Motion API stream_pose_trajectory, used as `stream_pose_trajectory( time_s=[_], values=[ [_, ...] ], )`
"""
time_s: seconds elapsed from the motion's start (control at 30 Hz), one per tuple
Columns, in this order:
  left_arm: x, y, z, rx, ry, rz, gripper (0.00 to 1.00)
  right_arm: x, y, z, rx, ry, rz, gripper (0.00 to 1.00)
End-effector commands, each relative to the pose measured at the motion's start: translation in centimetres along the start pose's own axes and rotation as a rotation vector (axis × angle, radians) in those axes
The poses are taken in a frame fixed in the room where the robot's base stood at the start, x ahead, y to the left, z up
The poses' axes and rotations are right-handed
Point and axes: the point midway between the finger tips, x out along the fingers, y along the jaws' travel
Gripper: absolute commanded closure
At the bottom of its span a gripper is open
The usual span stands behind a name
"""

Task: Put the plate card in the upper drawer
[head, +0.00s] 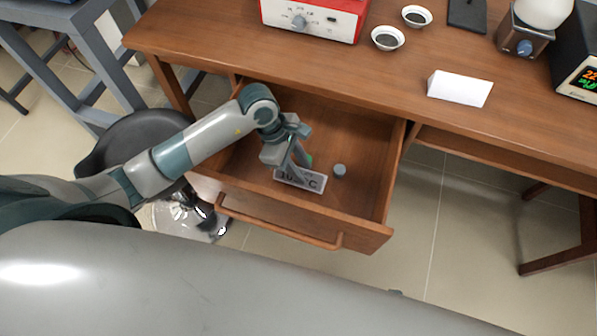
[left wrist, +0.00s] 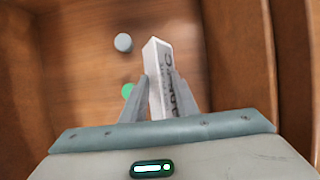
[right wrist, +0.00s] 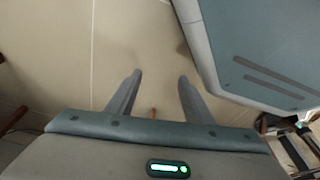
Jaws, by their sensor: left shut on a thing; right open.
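The plate card (head: 312,181) is a small white block with dark lettering. My left gripper (head: 296,165) is shut on it, inside the open upper drawer (head: 262,205). In the left wrist view the card (left wrist: 157,62) stands between the two fingers (left wrist: 158,95), its lettered side facing right. I cannot tell whether it touches the drawer floor. The drawer is pulled out from under the wooden table. My right gripper (right wrist: 152,95) is open and empty, above the tiled floor.
A small grey cylinder (head: 340,170) and a green round thing (left wrist: 128,90) are in the drawer near the card. On the table (head: 230,45) are a red and white device (head: 315,18), two small bowls (head: 387,38) and a blank white card (head: 460,88). A black stool (head: 130,145) stands left of the drawer.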

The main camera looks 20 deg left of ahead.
Motion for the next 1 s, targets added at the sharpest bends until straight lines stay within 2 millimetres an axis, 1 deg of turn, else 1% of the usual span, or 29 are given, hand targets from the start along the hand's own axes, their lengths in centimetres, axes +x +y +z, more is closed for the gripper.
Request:
stream_pose_trajectory(
  time_s=[0.07,0.17,0.47,0.57,0.67,0.8,1.0],
  values=[
    [0.1,0.0,-0.6,-0.002,0.000,-0.002,0.94,0.2,0.0,0.3,0.000,-0.005,0.000,0.53],
    [0.1,0.1,-0.8,-0.001,0.000,-0.001,0.94,0.3,0.0,0.4,0.000,-0.009,0.000,0.53],
    [0.3,0.1,-0.8,-0.001,0.000,-0.001,0.94,0.2,0.1,-0.3,0.000,0.002,0.000,0.53],
    [1.0,0.1,-1.0,-0.002,-0.001,-0.001,0.94,0.1,0.1,-0.5,0.000,0.006,0.001,0.53],
    [2.1,0.0,-1.5,-0.003,0.000,-0.003,0.94,0.2,0.1,-0.6,0.000,0.013,0.001,0.53],
    [3.5,0.1,-2.1,-0.003,0.000,-0.001,0.94,0.6,0.2,-0.2,0.000,0.010,0.001,0.53],
    [3.9,0.1,-2.3,0.000,0.001,0.000,0.94,0.7,0.1,-0.2,-0.001,0.017,0.001,0.53]
  ],
)
